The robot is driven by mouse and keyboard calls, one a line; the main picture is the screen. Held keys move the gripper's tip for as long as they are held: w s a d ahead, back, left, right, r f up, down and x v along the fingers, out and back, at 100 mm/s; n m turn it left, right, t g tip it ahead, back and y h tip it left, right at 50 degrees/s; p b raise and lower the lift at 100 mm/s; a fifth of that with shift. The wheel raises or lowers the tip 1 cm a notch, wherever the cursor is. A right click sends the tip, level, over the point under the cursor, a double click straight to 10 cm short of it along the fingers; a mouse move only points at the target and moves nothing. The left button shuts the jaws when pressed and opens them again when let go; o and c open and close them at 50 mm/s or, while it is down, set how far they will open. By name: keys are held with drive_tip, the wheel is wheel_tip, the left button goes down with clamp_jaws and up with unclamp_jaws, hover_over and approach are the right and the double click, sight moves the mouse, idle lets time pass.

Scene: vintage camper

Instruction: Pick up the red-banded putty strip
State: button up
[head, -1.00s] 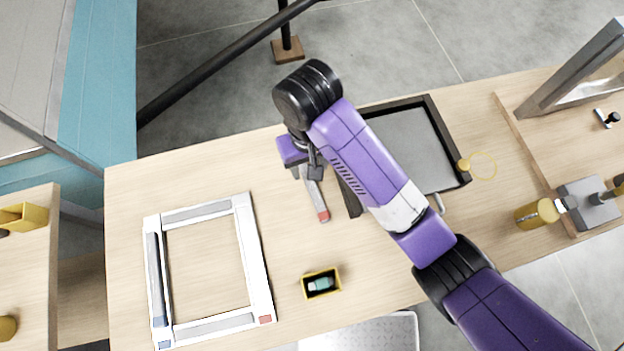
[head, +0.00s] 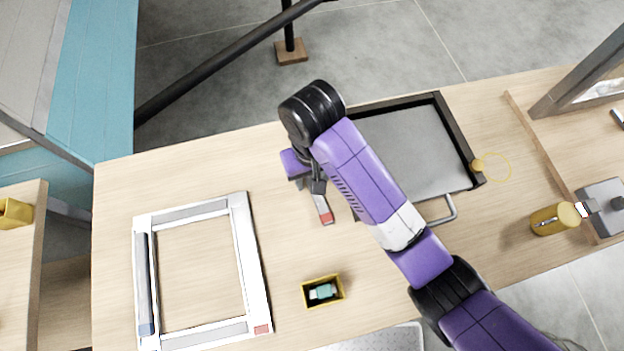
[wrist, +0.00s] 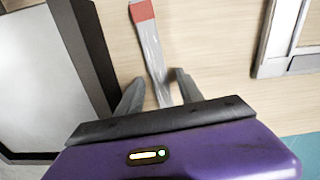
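The red-banded putty strip (head: 324,209) is a narrow grey strip with a red end, lying on the wooden bench. Its far part is hidden under my gripper in the head view. In the wrist view the strip (wrist: 150,45) runs down between the two fingers, its red end at the top. My gripper (wrist: 156,90) is open, with a finger on each side of the strip and gaps beside it. In the head view my gripper (head: 310,185) is over the strip's far end. I cannot tell how high the fingers are above the bench.
A dark-rimmed grey tray (head: 463,140) lies just right of the strip. A white frame (head: 254,270) with grey, blue-ended and red-ended strips lies left. A small yellow box (head: 308,303) holding a teal item sits nearer.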

clamp_jaws()
drive_tip(key=shift+r, duration=0.1)
wheel_tip(320, 180, up, 20)
drive_tip(key=p, duration=0.6)
drive_tip(key=shift+p, duration=0.3)
